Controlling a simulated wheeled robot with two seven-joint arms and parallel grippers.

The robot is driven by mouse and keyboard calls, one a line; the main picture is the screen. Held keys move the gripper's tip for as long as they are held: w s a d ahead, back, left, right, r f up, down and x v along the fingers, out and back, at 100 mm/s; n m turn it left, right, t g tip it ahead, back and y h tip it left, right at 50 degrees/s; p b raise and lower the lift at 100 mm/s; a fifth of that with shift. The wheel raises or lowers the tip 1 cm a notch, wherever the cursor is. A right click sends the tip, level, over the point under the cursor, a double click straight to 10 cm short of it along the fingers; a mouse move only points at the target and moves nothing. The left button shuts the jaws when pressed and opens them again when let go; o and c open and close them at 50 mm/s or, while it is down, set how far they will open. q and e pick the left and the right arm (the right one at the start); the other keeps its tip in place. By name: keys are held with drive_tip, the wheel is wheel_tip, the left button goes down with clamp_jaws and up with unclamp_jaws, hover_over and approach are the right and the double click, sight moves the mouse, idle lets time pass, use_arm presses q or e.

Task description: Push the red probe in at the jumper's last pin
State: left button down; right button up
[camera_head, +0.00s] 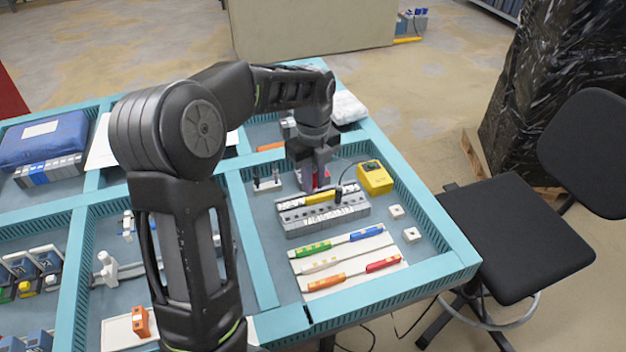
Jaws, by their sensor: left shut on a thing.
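My left gripper (317,182) points down over the far side of the grey terminal block (325,217) and is shut on the red probe (324,179). Only a little red shows between the fingers; its tip is hidden or too small to make out. A yellow jumper (323,197) lies along the top of the block, just in front of the gripper. A black probe (338,194) stands at the jumper's right part, with a cable to the yellow meter (375,178). Whether the red probe touches the jumper I cannot tell. My right gripper is not in view.
White strips with coloured pieces (345,263) lie in front of the block. Several small white blocks (396,211) sit to its right. A small stand with dark pins (266,184) is at left. Teal tray walls (425,212) enclose this area. A black chair (520,235) stands outside.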

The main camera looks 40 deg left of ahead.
sight(313, 198)
use_arm(q)
wheel_tip(313, 198, down, 6)
drive_tip(key=b, duration=0.5)
drive_tip(key=shift+r+p, duration=0.35)
drive_tip(key=shift+r, duration=0.05)
drive_tip(key=shift+f, duration=0.35)
idle(0.4)
drive_tip(key=c, duration=2)
unclamp_jaws()
clamp_jaws()
